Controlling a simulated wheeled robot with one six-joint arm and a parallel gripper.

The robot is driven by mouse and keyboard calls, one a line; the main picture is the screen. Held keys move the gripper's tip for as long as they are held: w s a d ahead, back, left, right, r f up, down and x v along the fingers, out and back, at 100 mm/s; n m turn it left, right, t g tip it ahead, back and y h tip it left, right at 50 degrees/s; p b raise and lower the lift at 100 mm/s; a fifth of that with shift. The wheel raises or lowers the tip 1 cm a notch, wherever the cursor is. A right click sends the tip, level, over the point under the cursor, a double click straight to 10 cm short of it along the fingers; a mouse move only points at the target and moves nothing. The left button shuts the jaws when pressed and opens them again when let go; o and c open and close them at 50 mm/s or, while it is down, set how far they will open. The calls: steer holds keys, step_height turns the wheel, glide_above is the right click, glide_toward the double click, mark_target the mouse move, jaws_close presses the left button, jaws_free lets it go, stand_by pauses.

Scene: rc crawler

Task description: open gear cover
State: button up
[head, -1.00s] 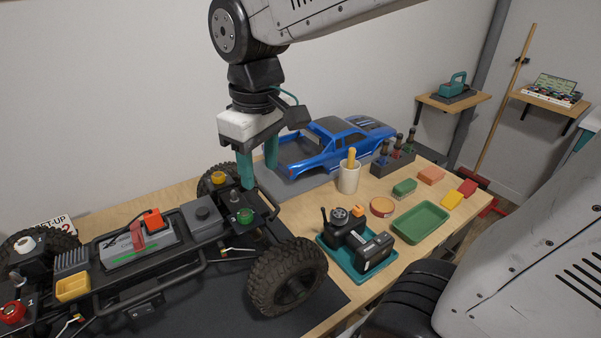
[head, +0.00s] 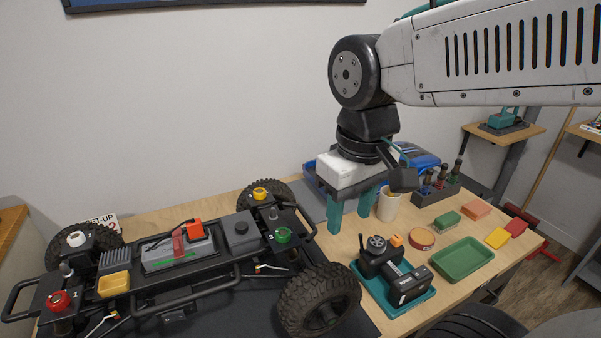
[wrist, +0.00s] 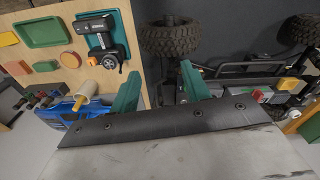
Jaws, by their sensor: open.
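The RC crawler chassis (head: 200,283) stands on a dark mat at the left of the bench in the head view. A closed dark grey box (head: 240,229) with a round top detail sits on its deck; it looks like the gear cover, though I cannot be sure. My gripper (head: 349,218) is open and empty, pointing down beyond the chassis's right end and apart from it. In the wrist view my gripper (wrist: 160,82) has its two green fingers spread, with a chassis tyre (wrist: 158,38) beyond them. The grey box is not clear there.
A blue truck body (head: 410,158) stands behind my gripper, partly hidden by it. A white cup (head: 389,207), a teal tray (head: 425,300) with a tool, and a green tray (head: 462,258) lie to the right.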

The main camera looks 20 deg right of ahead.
steer(key=s+d+m, duration=0.2)
steer(key=s, duration=0.3)
steer(key=n, duration=0.9)
glide_above(241, 225)
step_height(241, 225, down, 3)
steer(key=shift+w+r+g, duration=0.1)
steer(key=shift+r+g, duration=0.05)
steer(key=shift+g, duration=0.15)
step_height(241, 225, down, 8)
steer(key=shift+r, duration=0.15)
jaws_close()
